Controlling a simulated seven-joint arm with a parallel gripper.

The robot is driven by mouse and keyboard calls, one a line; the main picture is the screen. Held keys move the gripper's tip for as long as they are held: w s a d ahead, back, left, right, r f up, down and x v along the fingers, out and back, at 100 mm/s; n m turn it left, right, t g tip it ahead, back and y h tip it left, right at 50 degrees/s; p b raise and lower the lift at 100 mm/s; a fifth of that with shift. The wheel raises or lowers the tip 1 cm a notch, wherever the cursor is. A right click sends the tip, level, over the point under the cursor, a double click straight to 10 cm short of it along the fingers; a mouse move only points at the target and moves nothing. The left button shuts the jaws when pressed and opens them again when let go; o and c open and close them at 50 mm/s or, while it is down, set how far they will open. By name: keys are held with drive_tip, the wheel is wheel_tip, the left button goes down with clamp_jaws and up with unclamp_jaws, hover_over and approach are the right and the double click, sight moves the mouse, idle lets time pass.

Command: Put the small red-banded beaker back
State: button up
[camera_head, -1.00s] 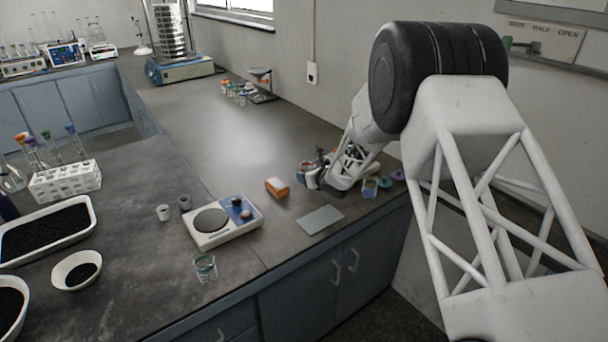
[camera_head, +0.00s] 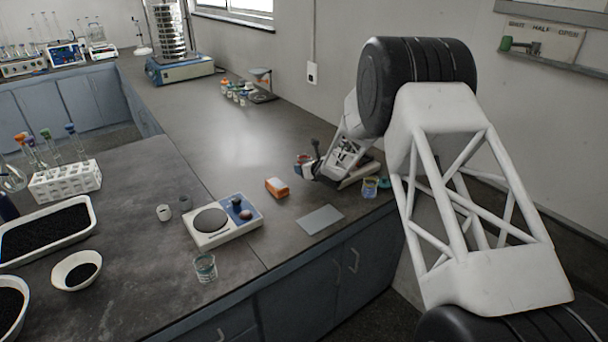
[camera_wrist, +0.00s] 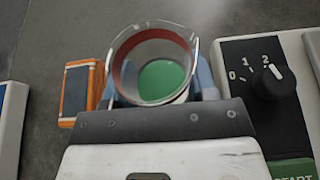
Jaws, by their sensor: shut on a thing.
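The small red-banded beaker (camera_wrist: 153,62) is in the wrist view, clear-walled with a red band and a green round patch at its bottom. My gripper (camera_wrist: 158,92) is shut on it, with a blue-grey finger on each side. I look down into its open mouth. Only a small reddish bit of the held beaker (camera_head: 303,159) shows there. Whether it touches the bench is unclear.
The orange box (camera_wrist: 80,93) is left of the beaker in the wrist view; a dial panel (camera_wrist: 268,85) is close right.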

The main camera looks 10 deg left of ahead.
drive_tip(key=shift+w, duration=0.1)
drive_tip(key=shift+w+a+f, duration=0.1)
drive_tip(key=shift+w, duration=0.1)
drive_tip(key=shift+w+f, duration=0.1)
drive_tip(key=shift+f, duration=1.6)
drive_tip(key=shift+f, duration=0.15)
drive_tip(key=o, duration=1)
drive_tip(key=shift+v, duration=6.05)
